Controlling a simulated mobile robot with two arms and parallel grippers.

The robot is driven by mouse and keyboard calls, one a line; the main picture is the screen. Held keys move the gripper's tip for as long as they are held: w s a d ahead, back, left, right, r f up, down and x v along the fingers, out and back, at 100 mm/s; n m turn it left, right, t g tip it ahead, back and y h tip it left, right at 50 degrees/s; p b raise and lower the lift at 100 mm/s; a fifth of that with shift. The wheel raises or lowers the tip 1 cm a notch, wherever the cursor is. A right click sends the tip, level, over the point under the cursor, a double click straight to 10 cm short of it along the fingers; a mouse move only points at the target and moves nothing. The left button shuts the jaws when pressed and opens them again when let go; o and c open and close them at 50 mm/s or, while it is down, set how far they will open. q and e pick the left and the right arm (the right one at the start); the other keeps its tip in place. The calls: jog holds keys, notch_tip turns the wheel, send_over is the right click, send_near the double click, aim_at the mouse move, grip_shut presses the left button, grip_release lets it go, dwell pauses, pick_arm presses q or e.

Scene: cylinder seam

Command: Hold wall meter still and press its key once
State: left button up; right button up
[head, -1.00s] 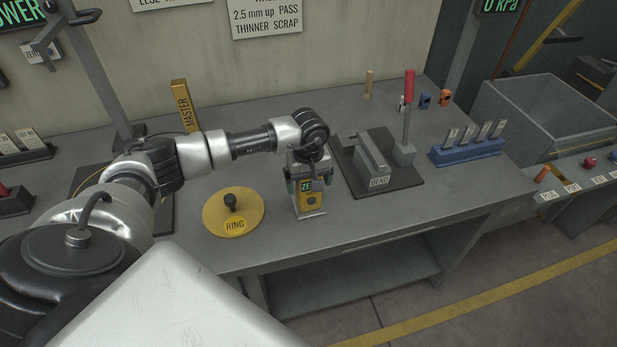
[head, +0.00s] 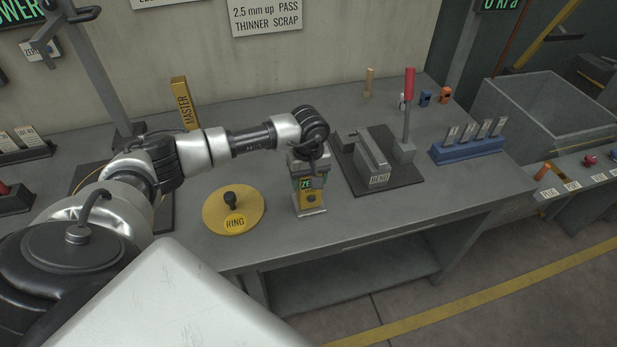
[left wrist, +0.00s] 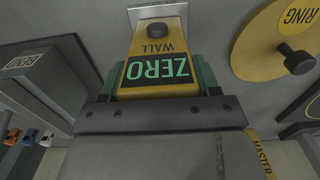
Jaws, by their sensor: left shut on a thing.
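The wall meter (head: 309,200) is a yellow upright body on a pale foot at the bench's front edge. In the left wrist view the meter (left wrist: 160,47) shows the label WALL, and its dark screen reads ZERO in green. Its round dark key (left wrist: 157,30) is clear of the fingers; in the head view the key (head: 311,198) faces front. My left gripper (left wrist: 158,80) is shut on the meter from above, with a green finger pad on each side of the screen part. My right gripper is in neither view.
A yellow RING disc (head: 248,218) with a black knob lies left of the meter. A BEND block on a dark plate (head: 408,180) with a red-handled lever is to the right. A yellow MASTER bar (head: 181,92) stands behind my arm. Bare bench lies front right.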

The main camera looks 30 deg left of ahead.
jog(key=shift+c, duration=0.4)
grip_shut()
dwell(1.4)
